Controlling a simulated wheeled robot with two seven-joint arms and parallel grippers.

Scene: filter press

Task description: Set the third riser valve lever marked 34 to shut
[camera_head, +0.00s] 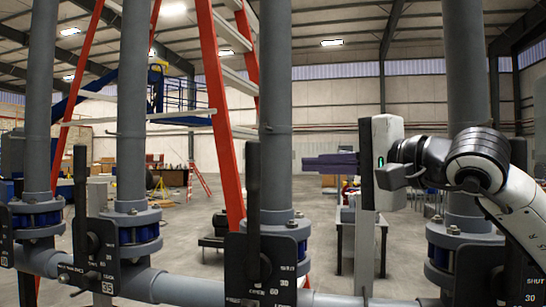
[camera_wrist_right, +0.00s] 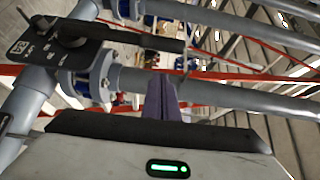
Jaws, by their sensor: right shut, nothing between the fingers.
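The third valve from the left has a black plate (camera_head: 272,270) with a scale and the word SHUT. Its black lever (camera_head: 253,185) stands upright in front of the grey riser. The plate's lower edge is cut off, so I cannot read 34 there. My right gripper (camera_head: 308,164) is shut and empty, right of this lever and apart from it, its dark purplish fingers pointing left. My left gripper is not in view.
The second valve plate (camera_head: 97,255), marked 35, also has an upright lever (camera_head: 80,190). A fourth plate (camera_head: 490,272) stands at the right, behind my right arm. A grey horizontal pipe (camera_head: 180,290) joins the risers. A red ladder (camera_head: 218,110) stands behind.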

